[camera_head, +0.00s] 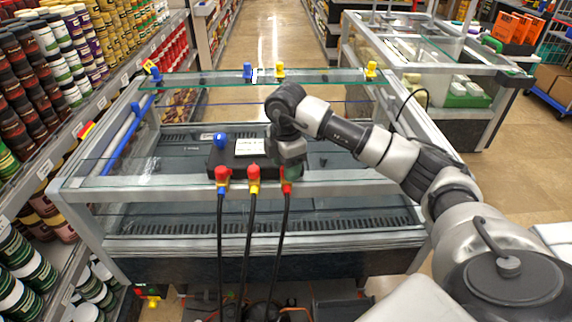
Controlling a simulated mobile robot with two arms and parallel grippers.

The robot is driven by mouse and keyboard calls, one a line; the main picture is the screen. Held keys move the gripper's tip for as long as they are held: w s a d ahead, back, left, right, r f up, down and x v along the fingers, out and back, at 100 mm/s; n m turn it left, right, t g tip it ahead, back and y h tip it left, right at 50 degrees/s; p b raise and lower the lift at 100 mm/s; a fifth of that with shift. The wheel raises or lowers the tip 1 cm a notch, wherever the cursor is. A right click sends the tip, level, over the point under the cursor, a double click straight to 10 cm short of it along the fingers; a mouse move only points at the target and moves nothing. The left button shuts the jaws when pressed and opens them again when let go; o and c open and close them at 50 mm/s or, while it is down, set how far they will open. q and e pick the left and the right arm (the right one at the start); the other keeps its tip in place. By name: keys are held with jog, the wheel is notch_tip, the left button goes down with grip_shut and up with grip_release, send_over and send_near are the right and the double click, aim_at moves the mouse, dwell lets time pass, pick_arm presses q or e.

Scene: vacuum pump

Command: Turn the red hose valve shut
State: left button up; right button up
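Three black hoses hang from fittings at the front edge of the glass-topped case. The left hose has a blue fitting (221,190) and the middle one a yellow fitting (254,187), both with red knobs on top. The right hose's red fitting (287,187) is the red hose valve, and its upper part is hidden behind my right gripper. My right gripper (289,164) points down directly over this valve. Its fingertips are too small and covered to tell whether they grip the valve. My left gripper is not in view.
A dark box with a white label (249,147) and a blue knob (221,140) sits behind the hoses. Blue and yellow clips (280,70) stand on the rear glass edge. Stocked shelves (60,90) flank the case at left.

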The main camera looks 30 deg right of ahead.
notch_tip(320, 180, up, 11)
jog(key=b, duration=0.1)
dwell(0.6)
jog(key=shift+f, duration=0.15)
